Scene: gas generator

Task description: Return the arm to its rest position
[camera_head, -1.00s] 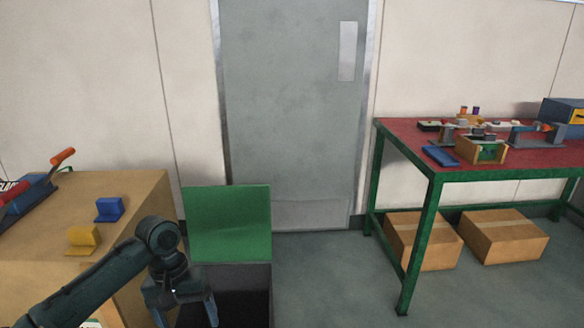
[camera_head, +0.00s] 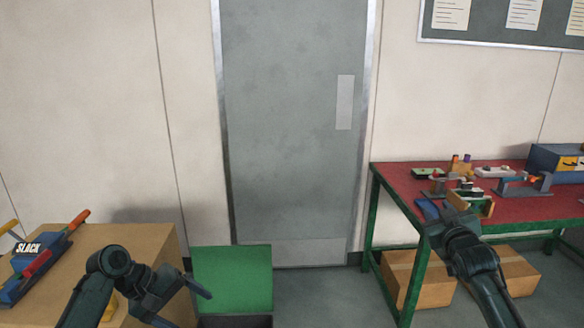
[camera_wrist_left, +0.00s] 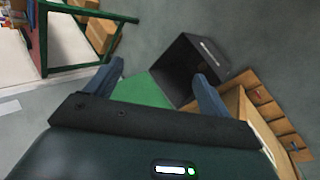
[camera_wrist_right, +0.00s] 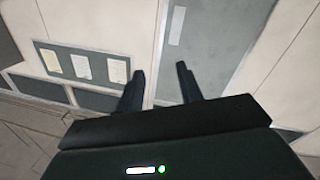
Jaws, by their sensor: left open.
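My left gripper (camera_head: 187,306) is at the lower left of the head view, in front of the wooden-brown bench. Its fingers are apart and empty, also in the left wrist view (camera_wrist_left: 160,72). My right gripper (camera_head: 444,207) is raised at the right, overlapping the red table in the head view. In the right wrist view its fingers (camera_wrist_right: 161,72) are apart with nothing between them, facing the door and wall.
The brown bench (camera_head: 150,237) stands at left with a lever device marked SLACK (camera_head: 38,262). An open green-lidded box (camera_head: 232,278) sits beside it. The red table (camera_head: 395,183) at right holds several parts. Cardboard boxes (camera_head: 518,275) lie under it. The door (camera_head: 290,150) is shut.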

